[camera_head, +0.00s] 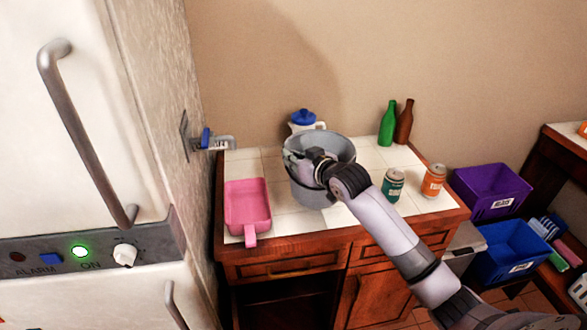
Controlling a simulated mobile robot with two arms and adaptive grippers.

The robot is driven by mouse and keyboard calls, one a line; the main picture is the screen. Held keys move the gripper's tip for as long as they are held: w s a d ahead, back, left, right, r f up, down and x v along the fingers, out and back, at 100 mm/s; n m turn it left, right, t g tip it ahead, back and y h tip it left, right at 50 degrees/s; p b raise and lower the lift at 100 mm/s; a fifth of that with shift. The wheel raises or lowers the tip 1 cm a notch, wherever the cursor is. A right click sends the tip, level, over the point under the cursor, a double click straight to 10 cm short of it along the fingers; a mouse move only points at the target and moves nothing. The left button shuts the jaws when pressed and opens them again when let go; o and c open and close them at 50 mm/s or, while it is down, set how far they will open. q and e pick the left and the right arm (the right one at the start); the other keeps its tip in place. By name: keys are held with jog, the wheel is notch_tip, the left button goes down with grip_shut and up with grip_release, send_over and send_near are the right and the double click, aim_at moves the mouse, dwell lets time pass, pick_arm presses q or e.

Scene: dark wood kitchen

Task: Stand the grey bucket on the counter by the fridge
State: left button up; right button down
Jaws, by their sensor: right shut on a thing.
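The grey bucket (338,146) is over the middle of the tiled counter (285,222), upright or nearly so. I cannot tell whether its base touches the tiles. My right gripper (300,163) is shut on the bucket at its near left side, with the arm reaching in from the lower right. The wrist hides part of the bucket's front. The white fridge (95,215) stands to the left, beside the counter. My left gripper is not in view.
A pink dustpan-like tray (247,204) lies left of the bucket. A white jar with a blue lid (304,119) stands behind. Green (388,124) and brown (404,122) bottles are at the back right. Green (393,185) and orange (433,181) cans stand right. Purple (492,190) and blue (512,252) bins are beyond.

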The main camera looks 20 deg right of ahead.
aim_at(293, 176)
notch_tip(293, 176, down, 4)
jog(key=shift+f, duration=0.1)
jog(key=c, duration=1.7)
grip_release()
jog(key=shift+o, duration=0.2)
jog(key=shift+s, duration=0.1)
jog(key=b+v, duration=0.1)
jog(key=v, duration=1.1)
jog(key=shift+f, duration=0.1)
